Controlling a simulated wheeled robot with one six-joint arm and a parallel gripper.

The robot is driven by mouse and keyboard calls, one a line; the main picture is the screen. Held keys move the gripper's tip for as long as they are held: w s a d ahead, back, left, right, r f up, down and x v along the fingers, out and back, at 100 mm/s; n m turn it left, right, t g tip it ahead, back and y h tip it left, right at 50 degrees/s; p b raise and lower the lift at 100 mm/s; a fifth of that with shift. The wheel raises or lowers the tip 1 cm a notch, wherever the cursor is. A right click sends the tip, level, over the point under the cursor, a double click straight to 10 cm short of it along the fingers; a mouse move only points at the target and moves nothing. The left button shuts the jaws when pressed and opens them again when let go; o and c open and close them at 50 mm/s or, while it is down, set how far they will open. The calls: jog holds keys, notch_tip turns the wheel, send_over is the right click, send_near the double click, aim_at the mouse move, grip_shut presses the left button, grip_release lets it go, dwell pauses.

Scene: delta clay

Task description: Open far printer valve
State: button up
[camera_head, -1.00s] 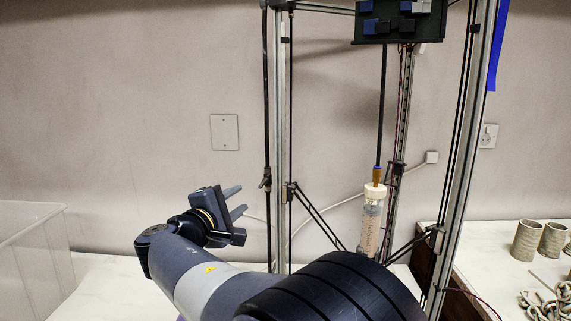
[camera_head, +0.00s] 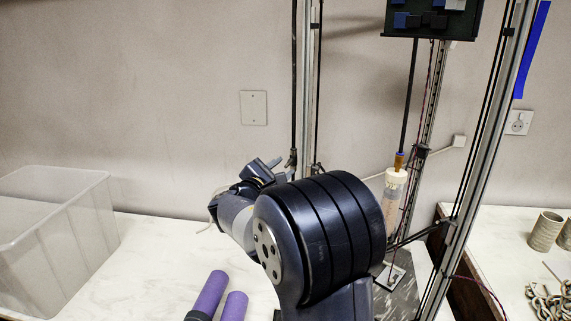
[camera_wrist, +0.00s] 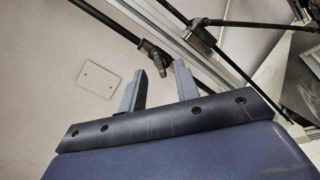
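A dark valve (camera_head: 292,158) sits on a black hose that runs down beside the printer's metal post (camera_head: 306,70). In the wrist view the valve (camera_wrist: 154,54) has a small lever and lies just beyond the fingertips, between the two fingers in the picture. My gripper (camera_wrist: 160,68) is open with nothing between its fingers. In the head view my gripper (camera_head: 277,166) is close to the valve and partly hidden behind my arm. I cannot tell whether the fingers touch the valve.
A clear plastic bin (camera_head: 50,235) stands on the white table at the left. A clay-filled tube (camera_head: 392,195) stands inside the printer frame, right of my arm. Clay cups (camera_head: 545,232) and coils (camera_head: 548,300) lie on the right table. A wall plate (camera_head: 253,108) is behind.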

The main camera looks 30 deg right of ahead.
aim_at(289, 163)
jog(key=shift+x, duration=1.1)
grip_shut()
